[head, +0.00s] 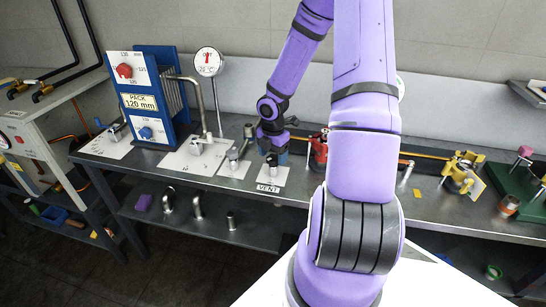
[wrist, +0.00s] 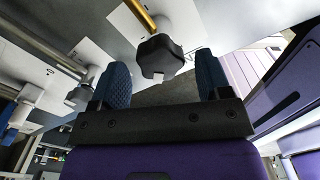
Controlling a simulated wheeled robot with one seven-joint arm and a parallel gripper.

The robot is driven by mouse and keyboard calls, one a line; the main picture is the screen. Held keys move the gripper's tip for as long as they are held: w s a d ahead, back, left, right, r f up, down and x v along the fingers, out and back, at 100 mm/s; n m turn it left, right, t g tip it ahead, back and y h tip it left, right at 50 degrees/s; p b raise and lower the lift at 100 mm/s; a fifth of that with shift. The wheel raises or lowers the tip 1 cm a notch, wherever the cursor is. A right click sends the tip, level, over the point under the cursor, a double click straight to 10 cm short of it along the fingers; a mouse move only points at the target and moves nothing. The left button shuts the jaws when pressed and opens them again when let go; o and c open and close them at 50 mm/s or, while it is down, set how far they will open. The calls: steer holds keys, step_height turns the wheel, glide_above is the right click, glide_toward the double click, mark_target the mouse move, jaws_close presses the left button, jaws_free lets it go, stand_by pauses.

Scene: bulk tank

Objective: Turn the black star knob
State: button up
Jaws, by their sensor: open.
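The black star knob (wrist: 158,60) shows in the wrist view with a pale mark on its near side, on a pale fitting with a brass-coloured rod behind. My gripper (wrist: 162,78) is open, its two blue ribbed fingers on either side of the knob in the picture. The knob appears a little beyond the fingertips, and I cannot tell whether either finger touches it. In the head view my gripper (head: 271,150) is low over the white plate marked VENT (head: 268,188). The knob is not clear there, as my gripper covers that spot.
Left of my gripper stand a grey fitting (head: 233,157), a round dial (head: 208,62) and a blue plate pack (head: 157,85). A red fitting (head: 318,148) is close on the right.

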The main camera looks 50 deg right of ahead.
steer(key=shift+f, duration=0.55)
steer(key=c, duration=0.9)
